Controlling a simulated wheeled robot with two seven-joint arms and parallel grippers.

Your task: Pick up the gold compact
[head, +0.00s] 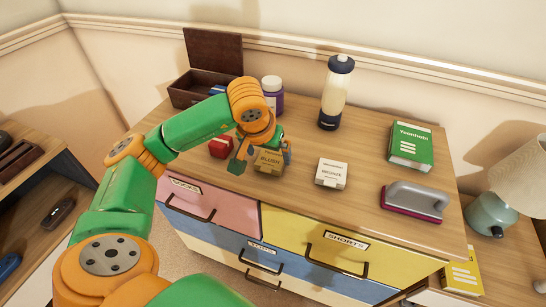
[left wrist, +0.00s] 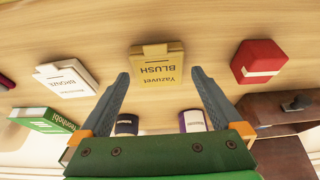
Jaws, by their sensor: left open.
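The gold compact (head: 268,161), a flat box labelled BLUSH, lies on the wooden dresser top near its front edge. In the left wrist view the gold compact (left wrist: 157,66) is just beyond and between the spread fingertips, not touching them as far as I can see. My left gripper (head: 262,153) is open and empty above the compact, covering part of it in the head view. Its two fingers also show in the left wrist view (left wrist: 159,77). My right gripper is not in view.
A red box (head: 221,147) stands left of the compact, a white BRONZE box (head: 332,173) right. Behind are an open brown box (head: 200,87), a purple jar (head: 272,95) and a bottle (head: 335,98). A green box (head: 410,146) and grey-handled brush (head: 415,203) sit right.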

